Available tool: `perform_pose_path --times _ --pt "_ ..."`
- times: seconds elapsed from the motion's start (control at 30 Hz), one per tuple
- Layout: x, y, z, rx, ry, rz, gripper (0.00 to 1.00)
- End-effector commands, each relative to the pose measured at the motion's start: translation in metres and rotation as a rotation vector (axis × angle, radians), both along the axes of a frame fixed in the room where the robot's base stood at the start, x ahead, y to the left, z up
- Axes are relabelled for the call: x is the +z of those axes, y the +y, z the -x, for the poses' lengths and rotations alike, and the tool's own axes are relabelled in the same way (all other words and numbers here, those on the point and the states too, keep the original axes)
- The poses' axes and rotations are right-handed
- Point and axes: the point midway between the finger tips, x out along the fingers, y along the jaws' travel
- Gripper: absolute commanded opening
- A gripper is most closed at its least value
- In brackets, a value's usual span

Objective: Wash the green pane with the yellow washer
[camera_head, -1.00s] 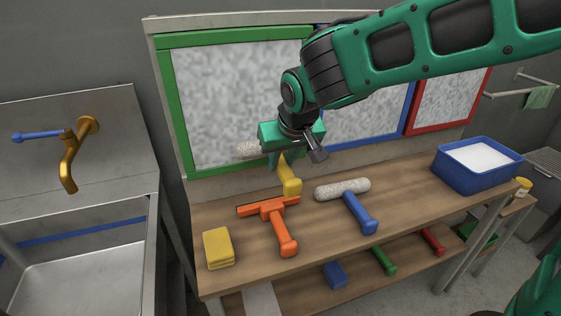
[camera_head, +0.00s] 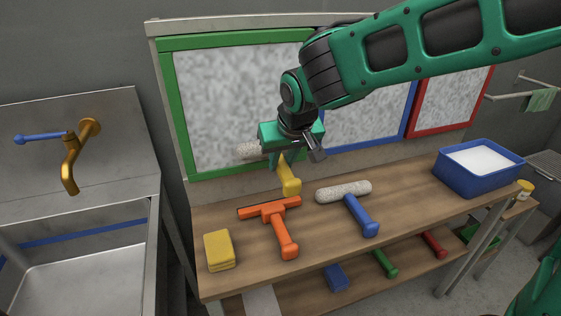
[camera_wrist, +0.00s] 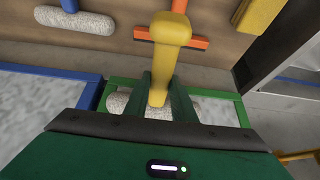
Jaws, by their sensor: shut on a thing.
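The green-framed pane (camera_head: 220,95) stands upright behind the bench, its surface mottled grey-white. My gripper (camera_head: 284,158) is in front of its lower right part. It is shut on the yellow washer's handle (camera_head: 290,180), and the washer's pale fluffy head (camera_head: 249,151) sticks out to the left of the gripper, close to the pane. I cannot tell whether the head touches the pane. In the wrist view the yellow handle (camera_wrist: 166,50) stands between the green fingers (camera_wrist: 160,95), with the pale head partly hidden behind them.
On the bench lie a yellow sponge (camera_head: 219,250), an orange squeegee (camera_head: 280,225) and a blue-handled washer (camera_head: 357,205). A blue tub (camera_head: 470,185) of white suds stands at the right. Blue-framed (camera_head: 365,115) and red-framed (camera_head: 450,100) panes stand right of the green one. A sink (camera_head: 80,270) is at the left.

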Motion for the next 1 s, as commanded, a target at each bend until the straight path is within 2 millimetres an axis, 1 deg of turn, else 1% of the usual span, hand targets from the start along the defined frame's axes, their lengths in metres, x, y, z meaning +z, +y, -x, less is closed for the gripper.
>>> perform_pose_path --times 0.13,0.23,0.7,1.0 --pt "0.000 0.001 -0.001 0.000 -0.003 -0.002 0.02" --pt "-0.004 0.001 -0.001 0.000 -0.002 -0.001 0.02" --pt "-0.037 0.000 0.000 0.000 -0.002 -0.001 0.02" --pt "-0.040 0.000 0.001 0.000 -0.002 -0.001 0.02"
